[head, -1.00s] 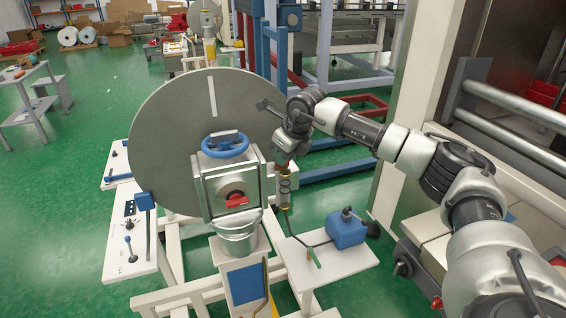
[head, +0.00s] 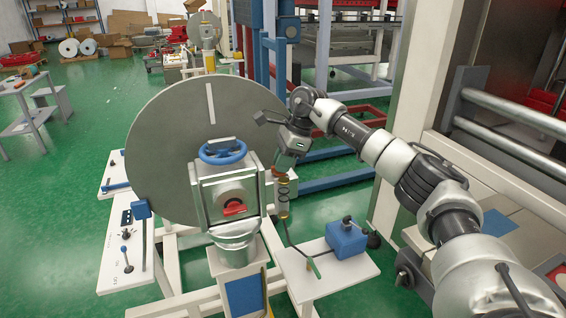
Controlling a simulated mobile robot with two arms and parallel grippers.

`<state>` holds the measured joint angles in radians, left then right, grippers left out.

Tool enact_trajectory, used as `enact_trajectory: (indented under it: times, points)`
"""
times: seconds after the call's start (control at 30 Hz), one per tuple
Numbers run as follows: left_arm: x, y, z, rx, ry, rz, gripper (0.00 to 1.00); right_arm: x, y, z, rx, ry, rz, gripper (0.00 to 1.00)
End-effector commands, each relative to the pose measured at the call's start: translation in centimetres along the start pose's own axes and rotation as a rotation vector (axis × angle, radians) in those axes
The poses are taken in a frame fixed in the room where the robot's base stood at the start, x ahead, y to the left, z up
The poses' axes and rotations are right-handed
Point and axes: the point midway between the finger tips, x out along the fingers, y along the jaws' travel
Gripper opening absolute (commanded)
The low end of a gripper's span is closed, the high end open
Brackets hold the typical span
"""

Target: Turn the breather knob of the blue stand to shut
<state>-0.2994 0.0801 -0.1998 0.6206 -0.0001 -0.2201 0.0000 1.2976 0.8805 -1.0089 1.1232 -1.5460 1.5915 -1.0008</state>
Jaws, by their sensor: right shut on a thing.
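A slim cylinder (head: 282,196) with yellowish bands stands upright at the housing's right side. My right gripper (head: 281,171) comes down over the cylinder's top, shut there on what looks like the breather knob. Only a small reddish bit shows at the fingertips; the gripper hides the rest, so I cannot read the knob's setting. My left gripper is not in view.
A blue box (head: 346,238) with a dark knob sits on a white shelf (head: 318,280) right of the stand. A lever panel (head: 122,250) is at the left. A machine with rails (head: 510,113) stands at the right. Green floor (head: 70,210) is clear at the left.

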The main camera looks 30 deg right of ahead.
Motion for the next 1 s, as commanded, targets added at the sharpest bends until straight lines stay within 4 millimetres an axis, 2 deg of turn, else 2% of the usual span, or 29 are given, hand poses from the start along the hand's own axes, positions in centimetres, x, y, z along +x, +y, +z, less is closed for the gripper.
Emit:
enact_trajectory:
  times: [0.03, 0.33, 0.83, 0.87, 1.0]
  points:
    - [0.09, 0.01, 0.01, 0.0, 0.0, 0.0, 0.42, 0.79, 0.22, -0.18, -0.023, 0.01, 0.026, 0.0]
    - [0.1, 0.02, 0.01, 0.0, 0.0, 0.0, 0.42, 0.8, 0.19, -0.2, -0.111, 0.011, 0.063, 0.0]
    - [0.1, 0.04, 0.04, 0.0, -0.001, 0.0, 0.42, 0.79, 0.19, -0.19, -0.125, 0.011, 0.068, 0.0]
    - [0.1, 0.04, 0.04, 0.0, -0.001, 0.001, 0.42, 0.79, 0.19, -0.19, -0.125, 0.01, 0.068, 0.17]
    - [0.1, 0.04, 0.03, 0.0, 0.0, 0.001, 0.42, 0.79, 0.15, -0.19, -0.124, 0.01, 0.066, 0.38]
